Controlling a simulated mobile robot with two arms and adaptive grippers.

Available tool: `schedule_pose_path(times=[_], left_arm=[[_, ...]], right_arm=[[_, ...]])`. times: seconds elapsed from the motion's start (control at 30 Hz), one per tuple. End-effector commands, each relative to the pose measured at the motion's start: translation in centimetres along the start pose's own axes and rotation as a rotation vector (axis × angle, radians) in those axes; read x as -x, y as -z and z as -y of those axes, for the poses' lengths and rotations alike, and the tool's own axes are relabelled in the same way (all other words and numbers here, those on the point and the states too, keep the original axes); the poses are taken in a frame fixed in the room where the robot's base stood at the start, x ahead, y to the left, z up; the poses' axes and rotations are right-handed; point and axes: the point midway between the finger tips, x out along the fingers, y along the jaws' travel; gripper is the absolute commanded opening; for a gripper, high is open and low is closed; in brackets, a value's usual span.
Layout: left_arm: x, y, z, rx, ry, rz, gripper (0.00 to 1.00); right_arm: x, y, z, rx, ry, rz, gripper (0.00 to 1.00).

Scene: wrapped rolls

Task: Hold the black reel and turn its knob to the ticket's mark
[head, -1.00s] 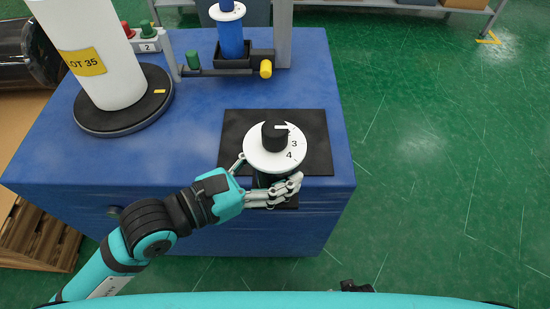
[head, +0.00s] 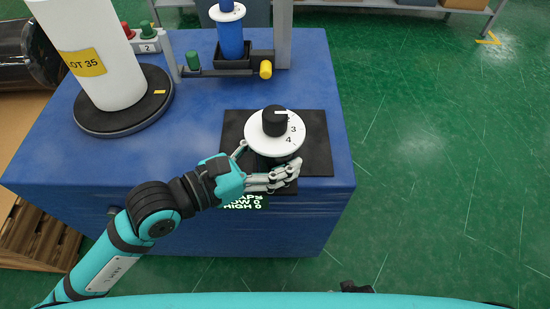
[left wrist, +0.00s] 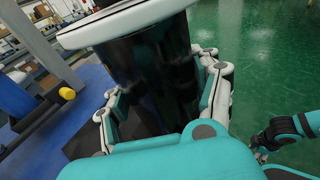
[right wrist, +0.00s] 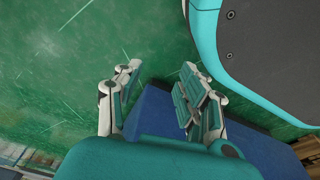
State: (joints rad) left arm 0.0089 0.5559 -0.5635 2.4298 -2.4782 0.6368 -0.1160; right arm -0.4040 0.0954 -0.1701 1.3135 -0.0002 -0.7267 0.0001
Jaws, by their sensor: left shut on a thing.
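The black reel (left wrist: 155,75) stands under a white numbered dial (head: 260,143) with a black knob (head: 274,122) on top. The numbers 3 and 4 show on the dial, and the knob's white line points right. My left gripper (head: 272,176) is shut around the reel's body, just below the dial. In the left wrist view its fingers (left wrist: 165,100) lie on both sides of the reel. My right gripper (right wrist: 155,95) is open and empty above the floor beside the blue bench. No ticket can be made out for certain.
The blue bench (head: 185,130) has a black mat (head: 318,150) around the reel. A white roll labelled LOT 35 (head: 115,75) stands on a black disc at left. A blue reel (head: 230,40) stands in a holder behind. A lit display (head: 243,202) shows on the bench front. Green floor at right is clear.

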Motion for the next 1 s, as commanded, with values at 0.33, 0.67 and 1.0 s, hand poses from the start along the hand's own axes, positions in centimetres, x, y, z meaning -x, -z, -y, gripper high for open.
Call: schedule_pose_path(times=[0.33, 0.67, 1.0], left_arm=[[-0.9, -0.3, -1.4, -0.002, 0.000, 0.004, 0.06], [-1.8, -0.4, -2.7, -0.002, 0.000, 0.005, 0.06], [-2.7, -0.6, -4.1, -0.002, -0.001, 0.005, 0.06]], right_arm=[[0.1, 0.2, 0.0, 0.000, 0.000, 0.000, 0.40], [0.5, 0.9, 0.0, -0.001, 0.000, -0.011, 0.40], [0.8, 0.8, 0.1, -0.003, 0.001, -0.005, 0.40]])
